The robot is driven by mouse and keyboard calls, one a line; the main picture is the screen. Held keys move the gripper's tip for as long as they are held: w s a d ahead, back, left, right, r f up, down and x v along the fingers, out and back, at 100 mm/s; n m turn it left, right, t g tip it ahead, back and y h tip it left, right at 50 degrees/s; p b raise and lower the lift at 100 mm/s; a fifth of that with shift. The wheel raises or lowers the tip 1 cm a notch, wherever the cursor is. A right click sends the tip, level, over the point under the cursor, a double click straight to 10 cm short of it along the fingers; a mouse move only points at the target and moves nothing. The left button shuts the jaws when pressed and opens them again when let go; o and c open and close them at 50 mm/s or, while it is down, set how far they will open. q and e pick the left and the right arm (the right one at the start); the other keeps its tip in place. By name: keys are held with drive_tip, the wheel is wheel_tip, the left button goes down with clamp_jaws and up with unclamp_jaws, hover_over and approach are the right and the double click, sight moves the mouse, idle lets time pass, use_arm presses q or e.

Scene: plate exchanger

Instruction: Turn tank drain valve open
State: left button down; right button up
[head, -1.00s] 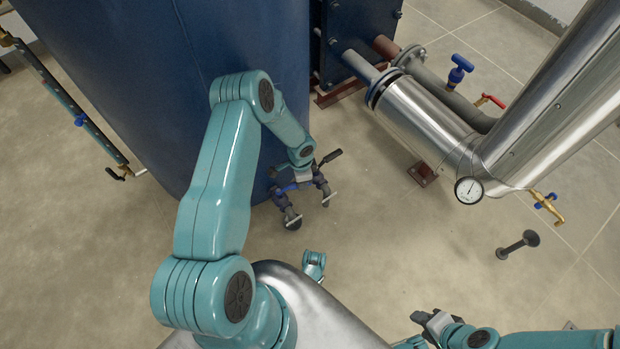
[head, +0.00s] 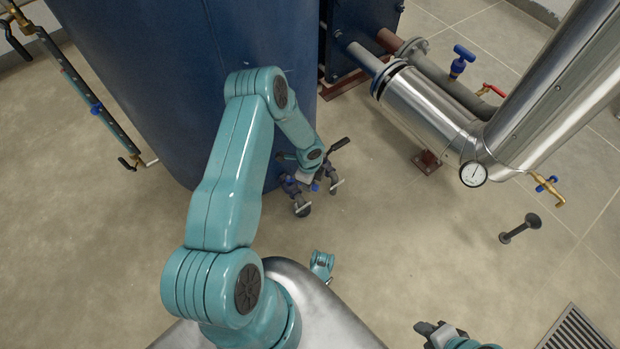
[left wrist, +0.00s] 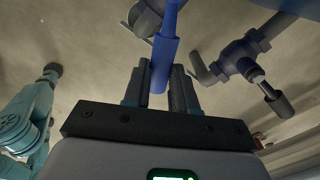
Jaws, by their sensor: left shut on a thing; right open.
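The drain valve stands low in front of the large blue tank (head: 150,90). Its dark fittings (head: 301,208) show below my left gripper (head: 308,180) in the head view. In the left wrist view, its blue lever (left wrist: 163,62) lies between the two fingers of my left gripper (left wrist: 160,88), which are shut on it. A grey round fitting (left wrist: 145,18) is partly hidden behind the lever. A dark blue valve body (left wrist: 243,55) with a black-ended handle (left wrist: 277,101) is to the right. My right gripper (head: 430,328) is open and empty at the bottom of the head view.
A blue-handled valve (head: 461,60) and a brass tap (head: 547,187) are nearby. A floor drain grate (head: 580,335) is at lower right. The floor between is mostly clear.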

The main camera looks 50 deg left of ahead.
use_arm(q)
drive_tip(key=shift+s+d+m+b, duration=0.15)
drive_tip(key=shift+s+m+b, duration=0.15)
drive_tip(key=shift+s+m, duration=0.9)
drive_tip(key=shift+s+d+m+b, duration=0.1)
drive_tip(key=shift+s+m+b, duration=0.15)
drive_tip(key=shift+s+m, duration=0.95)
use_arm(e)
drive_tip(key=shift+w+f, duration=0.55)
drive_tip(key=shift+w, duration=0.1)
use_arm(q)
drive_tip(key=shift+w+m, duration=0.45)
drive_tip(key=shift+m, duration=0.05)
drive_tip(key=c, duration=0.9)
unclamp_jaws()
wheel_tip(320, 180, up, 16)
drive_tip(key=p, duration=0.8)
drive_tip(key=shift+r, duration=0.2)
use_arm(e)
wheel_tip(320, 180, up, 8)
drive_tip(key=s+a, duration=0.1)
drive_tip(key=s, duration=0.1)
drive_tip(key=shift+s+a+f+n+g, duration=0.15)
drive_tip(key=shift+a+n+g, duration=0.1)
drive_tip(key=shift+n+g, duration=0.05)
